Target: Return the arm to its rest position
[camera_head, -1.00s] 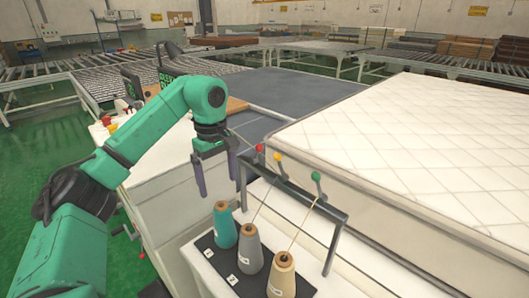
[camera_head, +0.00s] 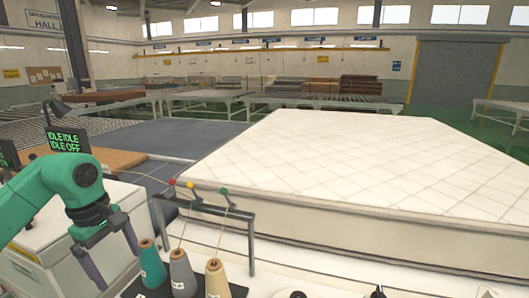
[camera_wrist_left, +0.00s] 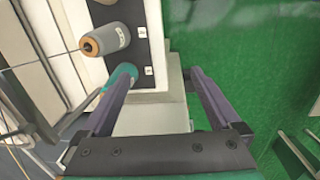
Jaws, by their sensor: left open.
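My left arm (camera_head: 48,190) is green and comes in from the left in the head view. Its gripper (camera_head: 118,268) hangs downward at the lower left, open and empty, left of the thread cones. In the left wrist view the two dark fingers (camera_wrist_left: 158,80) stand apart, with a white surface and green floor between and beyond them. The teal cone (camera_wrist_left: 122,76) shows near the left finger, partly hidden by it. My right gripper is not in view.
A teal cone (camera_head: 152,265), a grey cone (camera_head: 181,274) and a beige cone (camera_head: 217,280) stand beside a dark thread rack (camera_head: 215,206). A large white mattress (camera_head: 340,165) lies behind. A screen (camera_head: 66,139) reads "IDLE".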

